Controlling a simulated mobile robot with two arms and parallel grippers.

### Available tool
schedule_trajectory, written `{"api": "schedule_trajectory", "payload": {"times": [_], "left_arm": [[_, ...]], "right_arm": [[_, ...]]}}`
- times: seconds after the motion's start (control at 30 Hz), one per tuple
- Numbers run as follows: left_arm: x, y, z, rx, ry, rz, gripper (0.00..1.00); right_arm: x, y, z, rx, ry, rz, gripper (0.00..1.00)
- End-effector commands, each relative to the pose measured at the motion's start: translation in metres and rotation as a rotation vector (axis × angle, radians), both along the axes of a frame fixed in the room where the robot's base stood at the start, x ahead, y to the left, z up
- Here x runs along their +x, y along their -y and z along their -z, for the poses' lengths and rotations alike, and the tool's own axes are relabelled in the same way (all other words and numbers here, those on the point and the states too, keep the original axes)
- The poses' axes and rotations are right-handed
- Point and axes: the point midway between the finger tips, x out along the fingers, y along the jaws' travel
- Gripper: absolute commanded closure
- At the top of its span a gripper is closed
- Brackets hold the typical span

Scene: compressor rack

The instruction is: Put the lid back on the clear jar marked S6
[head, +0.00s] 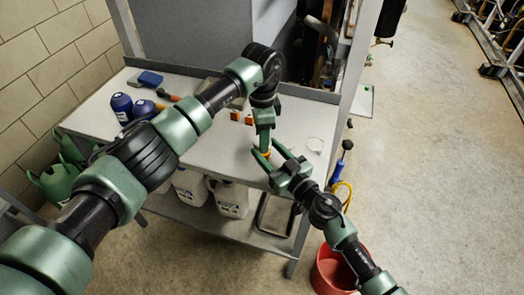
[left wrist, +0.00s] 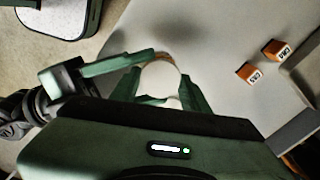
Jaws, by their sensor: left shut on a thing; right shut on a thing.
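My left gripper (head: 264,146) points down over the front right of the bench, shut on a round white lid (left wrist: 160,80). The lid shows between its fingers in the left wrist view. My right gripper (head: 268,160) reaches in from the lower right and is shut on a small jar with amber-orange colour (head: 266,153), just under the left gripper. An orange-brown edge shows past the lid in the left wrist view. The fingers hide most of the jar. I cannot read its mark or tell whether the lid touches it.
Two small orange blocks (head: 241,117) stand on the bench (head: 218,150) behind the grippers. A thin pale ring (head: 314,145) lies to the right. Dark blue bottles (head: 122,107) stand at the left. A red bucket (head: 330,270) is on the floor.

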Motion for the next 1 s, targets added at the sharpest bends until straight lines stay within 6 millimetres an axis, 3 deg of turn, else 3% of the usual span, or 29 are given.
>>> {"api": "schedule_trajectory", "payload": {"times": [0.2, 0.23, 0.3, 0.67, 1.0], "left_arm": [[0.002, -0.001, 0.0, 0.001, 0.005, -0.004, 1.0], [0.002, -0.001, 0.0, 0.001, 0.005, -0.004, 0.46], [0.002, -0.001, 0.0, 0.001, 0.004, -0.005, 0.33], [0.0, -0.001, -0.001, 0.001, 0.0, -0.004, 0.33], [0.001, -0.001, -0.038, 0.001, 0.002, -0.004, 0.33]], "right_arm": [[-0.001, -0.001, 0.001, -0.001, -0.001, -0.003, 1.0], [-0.001, -0.001, 0.001, -0.001, -0.001, -0.003, 1.0], [-0.001, -0.001, 0.001, -0.001, -0.001, -0.003, 1.0], [0.0, 0.001, 0.001, -0.001, -0.001, 0.003, 1.0], [0.0, 0.001, 0.001, -0.002, -0.001, 0.002, 1.0]]}}
